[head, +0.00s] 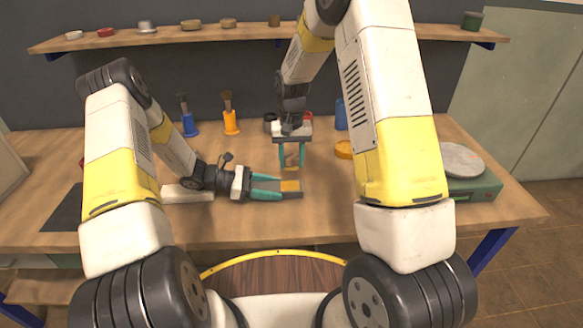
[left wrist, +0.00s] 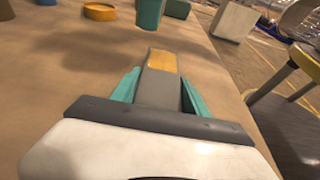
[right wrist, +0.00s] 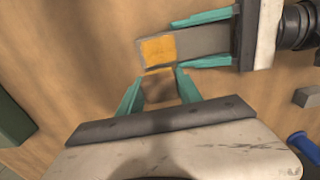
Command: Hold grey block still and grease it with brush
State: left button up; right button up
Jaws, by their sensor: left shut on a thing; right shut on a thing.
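The grey block (head: 292,195) has a yellow-orange patch on its end. My left gripper (head: 278,187) is shut on it, and the block lies level over the table, its patched end sticking out past the fingers. It also shows in the left wrist view (left wrist: 158,90) and the right wrist view (right wrist: 205,42). My right gripper (head: 291,160) points down above the patched end, shut on a brownish brush (right wrist: 160,90) with a yellowish tip. In the head view a small gap shows between the tip and block; in the right wrist view the tip appears beside the patch.
A blue holder (head: 189,125) and an orange holder (head: 231,122), each with a brush, stand at the back. An orange round lid (head: 345,149) lies right of my right gripper. A green box with a grey disc (head: 461,160) is at the right. A shelf (head: 230,36) runs behind.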

jog(key=shift+r, duration=1.8)
pick_arm(q)
jog(key=o, duration=1.1)
jog(key=v, duration=1.2)
jog(key=shift+r, duration=0.1)
